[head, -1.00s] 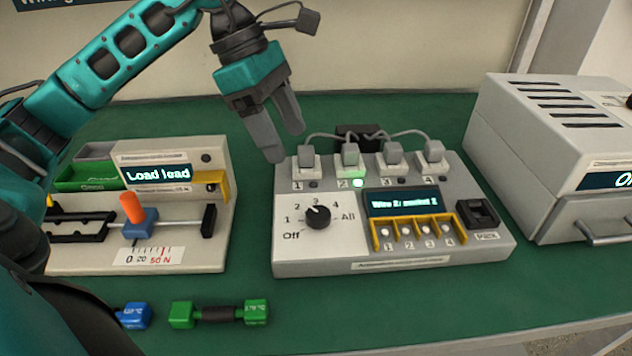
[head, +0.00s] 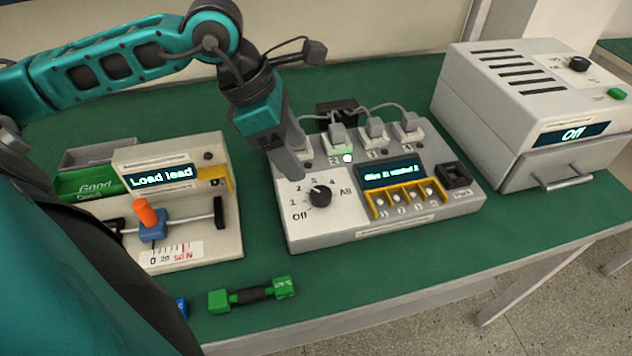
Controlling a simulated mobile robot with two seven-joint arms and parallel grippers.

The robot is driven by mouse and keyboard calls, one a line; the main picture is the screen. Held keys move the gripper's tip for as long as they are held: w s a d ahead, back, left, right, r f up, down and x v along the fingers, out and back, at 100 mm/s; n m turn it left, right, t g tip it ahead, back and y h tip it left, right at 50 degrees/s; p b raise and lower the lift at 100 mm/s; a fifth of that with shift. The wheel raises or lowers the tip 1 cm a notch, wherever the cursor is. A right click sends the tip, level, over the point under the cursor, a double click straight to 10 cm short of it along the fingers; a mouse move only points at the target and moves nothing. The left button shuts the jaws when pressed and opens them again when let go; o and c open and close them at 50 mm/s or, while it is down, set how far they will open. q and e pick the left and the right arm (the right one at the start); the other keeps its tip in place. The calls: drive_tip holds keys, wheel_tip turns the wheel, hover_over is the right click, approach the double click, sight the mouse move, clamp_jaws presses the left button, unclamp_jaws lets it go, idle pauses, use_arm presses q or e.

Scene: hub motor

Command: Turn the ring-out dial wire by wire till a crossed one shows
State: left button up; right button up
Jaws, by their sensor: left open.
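The ring-out box (head: 365,238) stands mid-bench with its black dial (head: 320,196) on a white panel marked Off, 1, 2, 3, 4, All. The dial's pointer appears to aim up-left, near 2; the exact mark is hard to read. The box's display (head: 390,171) seems to begin "Wire 2"; the rest is too blurred to read. The lamp by socket 2 (head: 347,158) glows green. Several grey plugs (head: 375,128) sit in the sockets along the back. My left gripper (head: 296,168) is open, fingers down, just up-left of the dial, hiding socket 1. My right gripper is not in view.
A tester reading "Load lead" (head: 160,178) with an orange-topped lever (head: 150,216) stands left. A green-ended dumbbell piece (head: 251,294) lies in front. A white cabinet reading "Off" (head: 545,95) stands right. Green bench (head: 400,270) is clear before the box.

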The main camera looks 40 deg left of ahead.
sight(320, 192)
use_arm(q)
drive_tip(key=x, duration=0.9)
drive_tip(key=shift+f, duration=0.35)
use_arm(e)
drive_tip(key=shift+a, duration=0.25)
use_arm(q)
drive_tip(key=shift+c, duration=0.2)
drive_tip(key=c, duration=1)
drive_tip(key=shift+w+f+m+g+b, duration=0.15)
drive_tip(key=shift+m+g+b, duration=0.15)
drive_tip(key=shift+m+b, duration=0.45)
drive_tip(key=shift+m+g+h+b, duration=0.3)
drive_tip(key=shift+m+h+b, duration=0.1)
drive_tip(key=shift+m+b, duration=0.6)
drive_tip(key=shift+w+m+g+b, duration=0.15)
drive_tip(key=shift+m+g+b, duration=0.35)
drive_tip(key=shift+m, duration=0.65)
drive_tip(key=shift+m+g+b, duration=0.3)
drive_tip(key=shift+m+b, duration=0.3)
drive_tip(key=shift+m, duration=0.3)
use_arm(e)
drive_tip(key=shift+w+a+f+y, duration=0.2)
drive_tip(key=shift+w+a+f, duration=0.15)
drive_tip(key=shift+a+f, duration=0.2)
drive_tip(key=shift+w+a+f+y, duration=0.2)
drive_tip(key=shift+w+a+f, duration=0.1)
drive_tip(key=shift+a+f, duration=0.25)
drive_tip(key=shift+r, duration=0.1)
